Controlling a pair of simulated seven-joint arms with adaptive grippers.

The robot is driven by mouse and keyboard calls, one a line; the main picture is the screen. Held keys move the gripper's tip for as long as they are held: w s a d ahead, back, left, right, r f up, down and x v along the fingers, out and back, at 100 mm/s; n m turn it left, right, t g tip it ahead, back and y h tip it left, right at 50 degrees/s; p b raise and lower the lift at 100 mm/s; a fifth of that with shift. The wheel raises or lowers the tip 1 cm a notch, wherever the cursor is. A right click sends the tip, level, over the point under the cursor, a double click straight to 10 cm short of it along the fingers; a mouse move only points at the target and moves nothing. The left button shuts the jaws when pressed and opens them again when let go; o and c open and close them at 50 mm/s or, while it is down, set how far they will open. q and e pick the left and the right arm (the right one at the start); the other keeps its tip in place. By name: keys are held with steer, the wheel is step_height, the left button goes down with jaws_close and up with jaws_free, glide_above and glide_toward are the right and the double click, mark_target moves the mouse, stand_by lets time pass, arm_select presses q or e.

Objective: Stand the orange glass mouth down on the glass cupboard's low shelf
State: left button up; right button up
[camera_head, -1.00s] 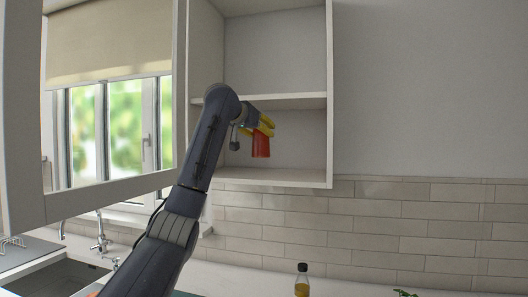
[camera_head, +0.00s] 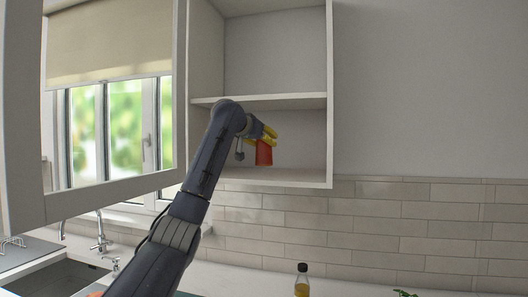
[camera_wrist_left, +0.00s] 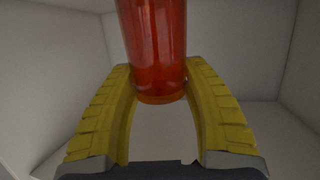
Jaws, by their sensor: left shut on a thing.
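The orange glass (camera_head: 264,154) is in the cupboard's lower compartment, roughly upright, its wider end seeming to point down. My left gripper (camera_head: 268,134), with yellow fingers, is shut on its upper part. The low shelf (camera_head: 300,176) of the glass cupboard (camera_head: 329,100) lies just below the glass; I cannot tell whether they touch. In the left wrist view the glass (camera_wrist_left: 155,45) is between the two fingers of my left gripper (camera_wrist_left: 160,85), with cupboard walls around it. My right gripper is out of view.
A middle shelf (camera_head: 290,101) is close above the gripper. The open cupboard door (camera_head: 110,190) is at the left. The low shelf looks bare right of the glass. A bottle (camera_head: 302,282) stands on the counter below, with a sink (camera_head: 60,277) at the left.

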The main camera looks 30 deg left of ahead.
mark_target(260, 148)
arm_select(q)
step_height(260, 148, down, 3)
steer(key=shift+r, duration=0.1)
steer(key=shift+w+f, duration=0.15)
steer(key=shift+f, duration=0.3)
steer(key=shift+f, duration=0.1)
steer(key=o, duration=1.3)
steer(key=v, duration=1.2)
